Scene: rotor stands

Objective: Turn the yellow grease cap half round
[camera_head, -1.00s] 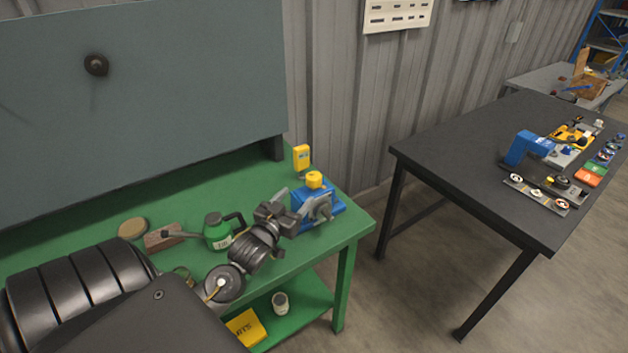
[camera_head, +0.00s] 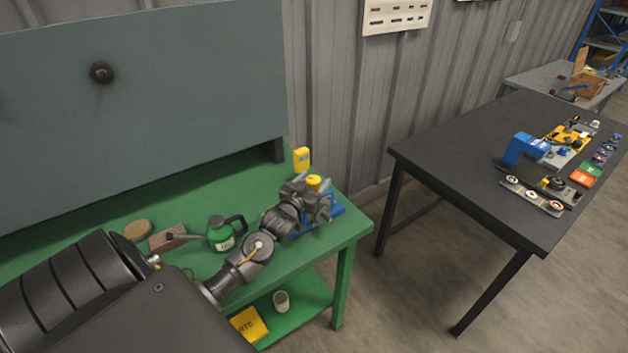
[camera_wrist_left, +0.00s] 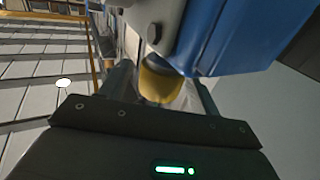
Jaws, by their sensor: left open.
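The yellow grease cap (camera_head: 314,182) sits on top of the blue rotor stand (camera_head: 336,209) at the right end of the green bench. My left gripper (camera_head: 309,192) is at the cap and covers much of the stand in the head view. In the left wrist view the yellow cap (camera_wrist_left: 158,84) shows between the two open fingers of my left gripper (camera_wrist_left: 162,92), beside the blue stand body (camera_wrist_left: 250,35). I cannot tell whether either finger touches the cap. My right gripper is not in view.
On the green bench (camera_head: 175,200) stand a green oil can (camera_head: 222,236), a brown block (camera_head: 168,238), a round tan pad (camera_head: 138,230) and a yellow box (camera_head: 302,159) behind the stand. A dark table (camera_head: 455,150) with tools stands to the right, across a gap.

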